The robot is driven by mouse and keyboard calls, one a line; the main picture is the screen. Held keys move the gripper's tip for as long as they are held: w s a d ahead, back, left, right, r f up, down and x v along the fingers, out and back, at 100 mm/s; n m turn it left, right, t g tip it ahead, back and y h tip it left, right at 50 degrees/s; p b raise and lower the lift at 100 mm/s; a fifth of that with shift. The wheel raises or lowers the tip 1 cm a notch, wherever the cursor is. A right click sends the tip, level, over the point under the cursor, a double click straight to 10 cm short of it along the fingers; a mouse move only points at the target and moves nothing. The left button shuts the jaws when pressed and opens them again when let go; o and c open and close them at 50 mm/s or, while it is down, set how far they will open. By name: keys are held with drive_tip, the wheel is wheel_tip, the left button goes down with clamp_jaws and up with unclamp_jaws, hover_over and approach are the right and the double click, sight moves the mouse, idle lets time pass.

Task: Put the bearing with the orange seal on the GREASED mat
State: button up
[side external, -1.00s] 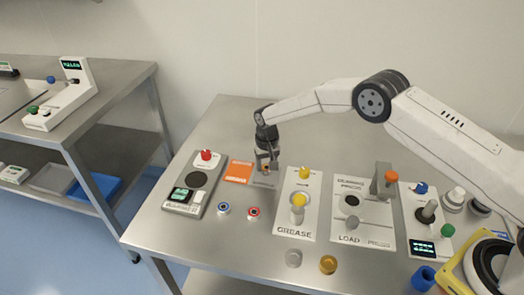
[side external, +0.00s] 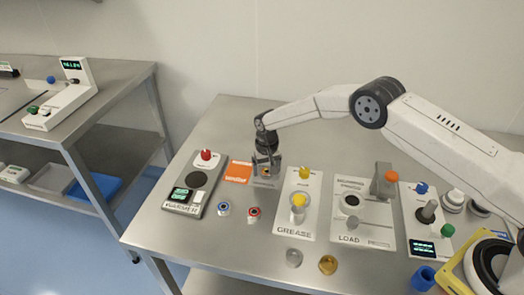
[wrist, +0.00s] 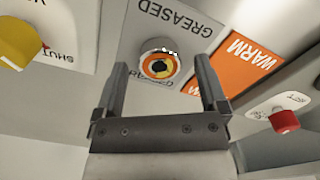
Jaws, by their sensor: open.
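The bearing with the orange seal (wrist: 159,66) rests on the grey GREASED mat (wrist: 183,22), a silvery ring with an orange-yellow face and dark centre. In the wrist view it lies between my two spread fingers, with a gap on each side. My gripper (wrist: 162,62) is open and holds nothing. In the side view my gripper (side external: 266,162) is over the mat (side external: 263,183), and its fingers partly hide the bearing.
The orange WARM mat (side external: 238,172) is just left of the GREASED mat. A warmer (side external: 196,182) stands further left and the GREASE station (side external: 297,212) to the right. Bearings with blue (side external: 223,209) and red (side external: 253,213) seals stand in front.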

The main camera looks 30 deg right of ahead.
sight(267, 171)
drive_tip(key=shift+r, duration=0.1)
wheel_tip(267, 171, up, 12)
idle(0.8)
idle(0.3)
drive_tip(key=shift+r, duration=0.1)
drive_tip(key=s+d+r+n+t, duration=0.1)
drive_tip(key=s+d+r, duration=0.2)
drive_tip(key=s, duration=0.4)
drive_tip(key=s+d+r+n, duration=0.1)
drive_tip(key=s+d+r, duration=0.25)
drive_tip(key=s, duration=0.35)
drive_tip(key=s+d+n+t, duration=0.1)
drive_tip(key=s+d, duration=0.2)
drive_tip(key=s, duration=1.4)
drive_tip(key=shift+r+t, duration=0.25)
drive_tip(key=shift+t, duration=0.05)
